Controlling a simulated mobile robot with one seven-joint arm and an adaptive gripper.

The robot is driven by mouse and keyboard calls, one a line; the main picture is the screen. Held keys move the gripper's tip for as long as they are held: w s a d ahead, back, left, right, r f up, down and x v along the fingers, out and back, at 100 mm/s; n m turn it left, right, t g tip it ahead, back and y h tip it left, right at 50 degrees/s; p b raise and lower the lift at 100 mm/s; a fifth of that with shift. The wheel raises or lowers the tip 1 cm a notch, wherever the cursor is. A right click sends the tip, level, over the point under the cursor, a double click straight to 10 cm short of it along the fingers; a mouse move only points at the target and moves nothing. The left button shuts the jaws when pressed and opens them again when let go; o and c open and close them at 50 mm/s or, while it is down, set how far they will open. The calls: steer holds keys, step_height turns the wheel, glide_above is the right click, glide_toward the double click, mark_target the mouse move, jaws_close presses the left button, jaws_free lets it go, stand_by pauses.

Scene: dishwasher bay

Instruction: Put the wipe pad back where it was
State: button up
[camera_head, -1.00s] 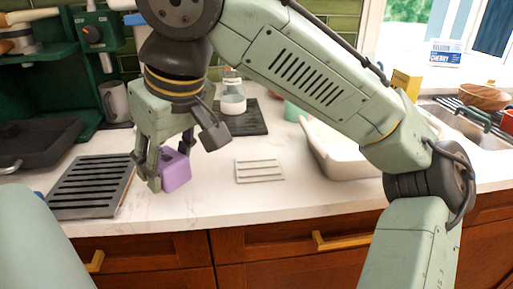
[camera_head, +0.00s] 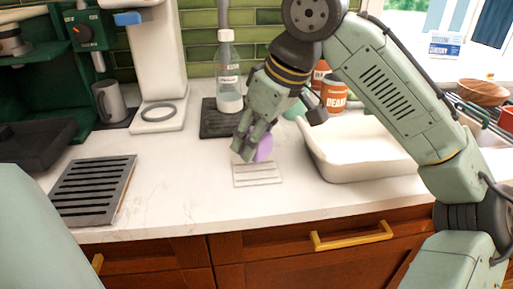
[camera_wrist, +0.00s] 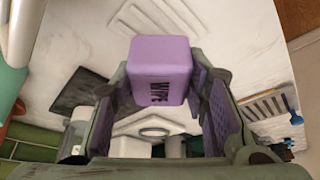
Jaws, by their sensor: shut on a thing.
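The wipe pad is a purple block marked "WIPE" in the wrist view (camera_wrist: 158,75). It also shows as a purple patch in the head view (camera_head: 264,148), partly hidden by my gripper. My gripper (camera_head: 248,151) is shut on it, with a finger on either side. A small white ribbed plate (camera_head: 258,181) lies on the counter. The pad is at the plate's back edge in the head view; I cannot tell whether they touch. The ribbed plate also shows beyond the pad in the wrist view (camera_wrist: 128,14).
A white basin (camera_head: 365,165) stands right of the plate. A soap bottle (camera_head: 229,90) stands on a dark mat (camera_head: 214,126) behind. A dark slotted tray (camera_head: 92,188) lies to the left. The counter between tray and plate is clear.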

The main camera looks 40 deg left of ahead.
mark_target(256, 154)
steer(key=shift+w+f, duration=0.1)
steer(key=shift+f, duration=1.65)
steer(key=shift+f, duration=0.1)
steer(key=o, duration=1.1)
steer(key=shift+o, duration=0.2)
steer(key=v, duration=1.2)
